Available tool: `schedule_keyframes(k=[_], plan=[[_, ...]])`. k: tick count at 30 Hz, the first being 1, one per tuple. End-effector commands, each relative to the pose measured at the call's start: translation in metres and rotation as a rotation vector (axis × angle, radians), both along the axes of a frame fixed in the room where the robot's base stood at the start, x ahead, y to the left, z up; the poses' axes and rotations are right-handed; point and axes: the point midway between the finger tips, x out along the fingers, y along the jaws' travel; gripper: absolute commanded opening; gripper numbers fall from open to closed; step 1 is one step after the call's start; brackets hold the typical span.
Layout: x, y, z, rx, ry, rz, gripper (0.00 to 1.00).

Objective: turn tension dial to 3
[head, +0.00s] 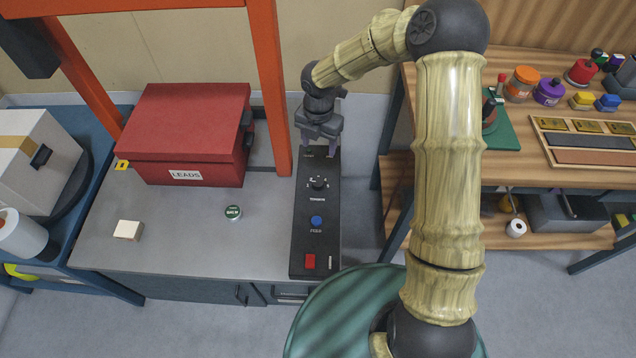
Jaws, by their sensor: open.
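The tension dial (319,183) is a small black knob with markings around it, on the black control panel (304,235) at the right end of the grey bench. A label sits just below it. The dial's setting is too small to read. Below it on the panel are a blue feed button (316,221) and a red button (309,261). My gripper (320,150) is open, pointing down over the far end of the panel, beyond the dial and apart from it in the picture. Its height above the panel is hard to tell.
An orange upright (272,90) stands close to the left of my gripper. A red box labelled LEADS (190,135), a green tin (233,211) and a pale block (128,230) are on the grey bench (180,250). A wooden workbench (500,170) stands to the right.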

Motion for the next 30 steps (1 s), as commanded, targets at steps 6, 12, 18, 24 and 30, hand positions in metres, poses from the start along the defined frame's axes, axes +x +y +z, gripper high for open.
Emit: schedule_keyframes(k=[6, 12, 18, 24, 30], plan=[[0.003, 0.003, -0.003, 0.002, 0.0, 0.042, 0.59], [0.002, 0.002, -0.004, 0.003, 0.001, 0.04, 0.59], [0.002, 0.002, -0.021, 0.0, 0.003, 0.039, 0.59], [0.001, 0.002, -0.054, 0.001, 0.004, 0.039, 0.59], [0.001, 0.003, -0.089, 0.001, 0.004, 0.038, 0.59]])
